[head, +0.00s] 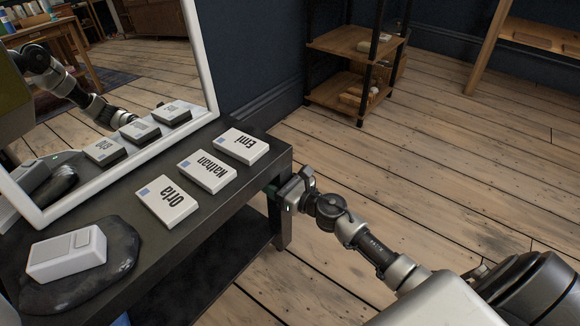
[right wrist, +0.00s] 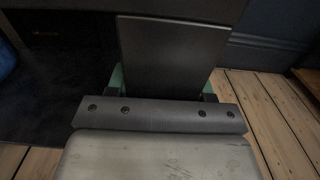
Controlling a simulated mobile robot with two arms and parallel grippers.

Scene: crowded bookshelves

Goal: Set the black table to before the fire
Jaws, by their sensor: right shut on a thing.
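The black table (head: 225,215) is low, with a lower shelf (head: 205,262), and fills the left of the head view. My right gripper (head: 279,197) is at its right end, shut on the table's corner leg. In the right wrist view the dark upright leg (right wrist: 170,55) stands between the green-edged fingers (right wrist: 163,85). My left gripper is not directly in view. No fire shows in either view.
A white device (head: 67,254) sits on a black slab (head: 115,262). A white-framed mirror (head: 213,85) stands behind. A small shelf unit (head: 345,41) is farther back. Plank floor (head: 440,150) is open to the right.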

